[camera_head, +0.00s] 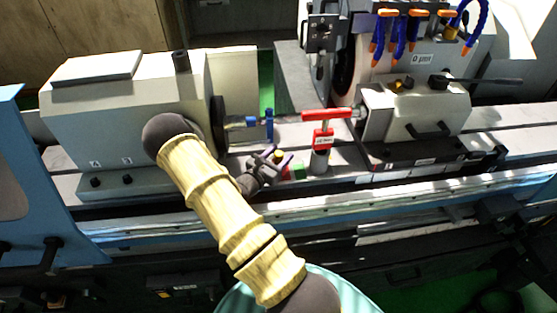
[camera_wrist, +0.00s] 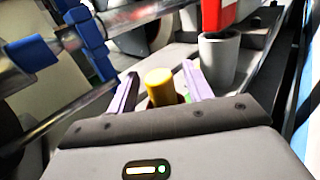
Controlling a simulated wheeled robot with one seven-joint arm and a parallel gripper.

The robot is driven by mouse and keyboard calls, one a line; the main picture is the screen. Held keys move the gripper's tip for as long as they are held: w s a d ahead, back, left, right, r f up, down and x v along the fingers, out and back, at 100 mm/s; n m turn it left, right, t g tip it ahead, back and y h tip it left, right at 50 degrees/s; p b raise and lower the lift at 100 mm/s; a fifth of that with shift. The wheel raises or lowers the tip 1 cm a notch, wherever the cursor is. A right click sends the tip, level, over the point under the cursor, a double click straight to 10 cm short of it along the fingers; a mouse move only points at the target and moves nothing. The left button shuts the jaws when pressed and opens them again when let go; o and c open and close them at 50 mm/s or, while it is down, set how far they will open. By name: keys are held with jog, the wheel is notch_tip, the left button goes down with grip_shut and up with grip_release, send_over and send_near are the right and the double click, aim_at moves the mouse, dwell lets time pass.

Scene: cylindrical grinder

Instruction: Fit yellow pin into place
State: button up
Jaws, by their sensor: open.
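The yellow pin (camera_wrist: 161,87) stands between the two purple fingers of my gripper (camera_wrist: 160,92) in the wrist view. The fingers are open, with a gap on each side of the pin. In the head view my gripper (camera_head: 270,158) is over the machine bed, and the yellow pin (camera_head: 279,155) shows as a small spot at its fingers.
A red T-handled tool (camera_head: 323,138) stands in a grey cup (camera_head: 320,160) just right of my gripper. A green block (camera_head: 298,171) and a red block (camera_head: 286,173) lie beside the fingers. A blue clamp (camera_head: 269,125) on a shaft is behind. Bed to the right holds the tailstock (camera_head: 415,105).

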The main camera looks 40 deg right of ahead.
jog(key=shift+s, duration=0.1)
jog(key=c, duration=0.3)
jog(key=shift+a, duration=0.1)
grip_shut()
jog(key=shift+r, duration=0.1)
notch_tip(320, 180, up, 10)
jog(key=shift+f+b, duration=0.1)
jog(key=shift+b, duration=1.1)
